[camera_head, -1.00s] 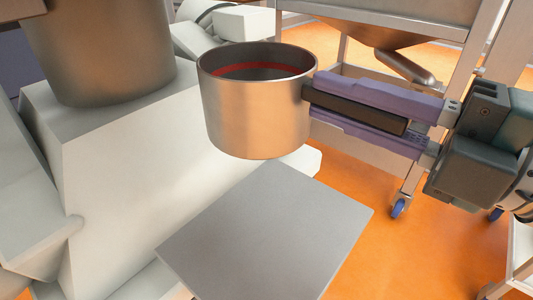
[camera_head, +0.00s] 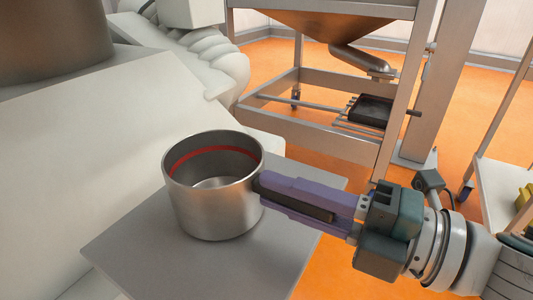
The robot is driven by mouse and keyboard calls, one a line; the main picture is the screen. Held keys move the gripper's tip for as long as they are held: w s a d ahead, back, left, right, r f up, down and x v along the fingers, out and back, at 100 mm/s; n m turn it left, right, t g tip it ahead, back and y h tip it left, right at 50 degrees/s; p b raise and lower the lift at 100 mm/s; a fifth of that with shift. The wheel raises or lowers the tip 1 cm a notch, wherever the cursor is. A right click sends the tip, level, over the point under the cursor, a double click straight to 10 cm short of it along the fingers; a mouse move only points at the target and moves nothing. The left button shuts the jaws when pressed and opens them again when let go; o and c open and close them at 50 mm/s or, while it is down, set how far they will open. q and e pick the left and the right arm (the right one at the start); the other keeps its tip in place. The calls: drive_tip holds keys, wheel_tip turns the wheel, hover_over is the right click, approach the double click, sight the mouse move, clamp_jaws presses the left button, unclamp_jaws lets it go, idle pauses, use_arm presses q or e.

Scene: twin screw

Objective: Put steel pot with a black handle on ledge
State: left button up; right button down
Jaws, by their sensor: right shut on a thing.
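The steel pot (camera_head: 216,205) is upright, with a red band inside near its rim, and looks empty. Its black handle (camera_head: 318,212) points right and lies between the purple fingers of my right gripper (camera_head: 300,203), which is shut on it. The pot is over the flat grey ledge (camera_head: 130,250), within its edges in the picture. I cannot tell whether its bottom touches the ledge. My left gripper is not in view.
A large white machine body (camera_head: 70,160) stands to the left, with a big metal cylinder (camera_head: 50,35) on top. A steel frame with a hopper (camera_head: 320,25) stands behind on the orange floor (camera_head: 450,110). A cart (camera_head: 510,190) is at the right.

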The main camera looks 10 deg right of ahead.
drive_tip(key=shift+r, duration=0.1)
drive_tip(key=shift+f, duration=0.25)
drive_tip(key=c, duration=0.8)
unclamp_jaws()
